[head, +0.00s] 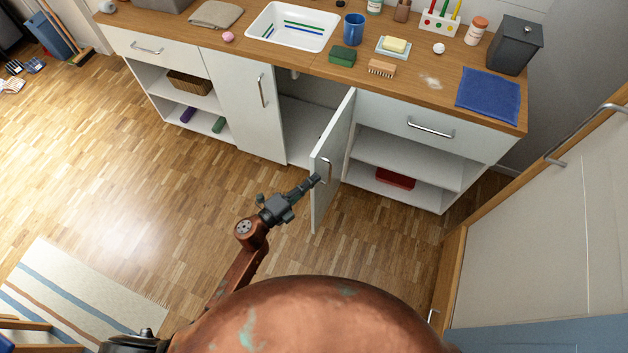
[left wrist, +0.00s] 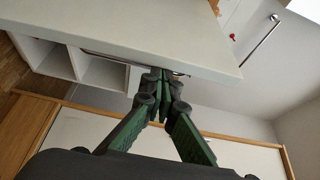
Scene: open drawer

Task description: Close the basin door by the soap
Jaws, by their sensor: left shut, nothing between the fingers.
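The basin door (head: 333,150) is a white panel standing open, swung out from the cabinet below the basin (head: 293,27). It carries a metal handle (head: 327,170). The yellow soap (head: 394,45) lies on a dish on the counter above, to the right of the basin. My left gripper (head: 317,179) is shut and empty, its tips at the door close to the handle. In the left wrist view, the shut fingers (left wrist: 162,76) reach the edge of the white door panel (left wrist: 130,30); whether they touch it I cannot tell. My right gripper is not in view.
A closed cabinet door (head: 240,105) stands left of the opening. Right of it are a drawer front (head: 400,118) and open shelves with a red box (head: 395,179). A wood-framed panel (head: 540,220) stands at the right. The wooden floor (head: 150,180) on the left is mostly clear.

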